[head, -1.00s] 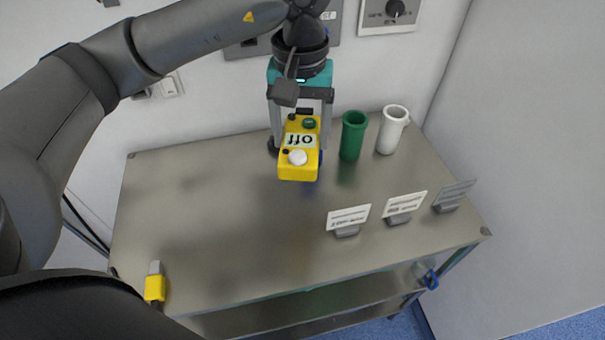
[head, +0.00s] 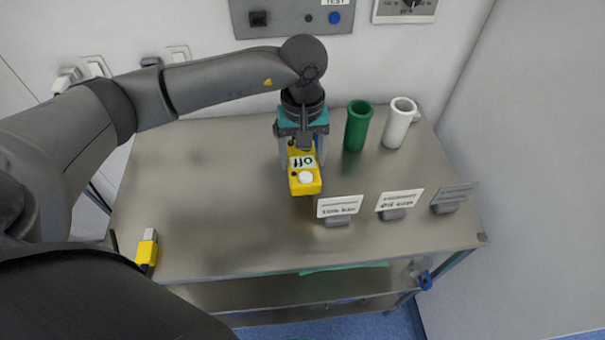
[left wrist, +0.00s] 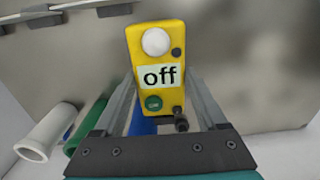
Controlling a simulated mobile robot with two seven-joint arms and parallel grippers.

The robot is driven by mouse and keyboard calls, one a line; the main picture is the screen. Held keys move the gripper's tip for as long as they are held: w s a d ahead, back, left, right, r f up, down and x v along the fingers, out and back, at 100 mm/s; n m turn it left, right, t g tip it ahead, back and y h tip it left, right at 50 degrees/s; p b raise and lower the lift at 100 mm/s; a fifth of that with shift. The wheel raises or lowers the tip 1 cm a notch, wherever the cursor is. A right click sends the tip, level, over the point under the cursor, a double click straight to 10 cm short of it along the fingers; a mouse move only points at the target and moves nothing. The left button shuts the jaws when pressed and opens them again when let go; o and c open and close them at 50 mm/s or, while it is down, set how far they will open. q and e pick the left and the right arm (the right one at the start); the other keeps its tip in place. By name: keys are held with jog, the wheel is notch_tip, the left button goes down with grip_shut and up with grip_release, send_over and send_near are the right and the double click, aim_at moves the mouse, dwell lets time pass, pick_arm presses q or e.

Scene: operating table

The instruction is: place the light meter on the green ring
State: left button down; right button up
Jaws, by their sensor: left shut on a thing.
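The light meter is a yellow box (head: 305,182) with a white dome, an "off" label and a green button. My left gripper (head: 302,152) is shut on it, with one finger on each side, and points down over the back middle of the table. In the left wrist view the meter (left wrist: 158,70) sits between the two fingers. I cannot tell its height above the table. I see no flat green ring; a green tube with a rim (head: 357,128) stands right of the gripper, and its side shows in the wrist view (left wrist: 88,122). My right gripper is not in view.
A white tube (head: 399,125) stands right of the green one; something blue is mostly hidden behind the gripper. Label stands (head: 340,206) line the front right of the metal table (head: 215,215). A yellow-grey object (head: 147,250) lies front left. The left half is mostly clear.

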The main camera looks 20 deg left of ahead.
pick_arm(q)
notch_tip(320, 180, down, 2)
jog(key=shift+f, duration=2)
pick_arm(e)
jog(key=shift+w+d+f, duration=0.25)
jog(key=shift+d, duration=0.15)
pick_arm(q)
jog(key=shift+f+b, duration=0.1)
jog(key=shift+b, duration=0.25)
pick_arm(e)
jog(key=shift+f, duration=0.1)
pick_arm(q)
jog(key=shift+f, duration=0.15)
grip_release()
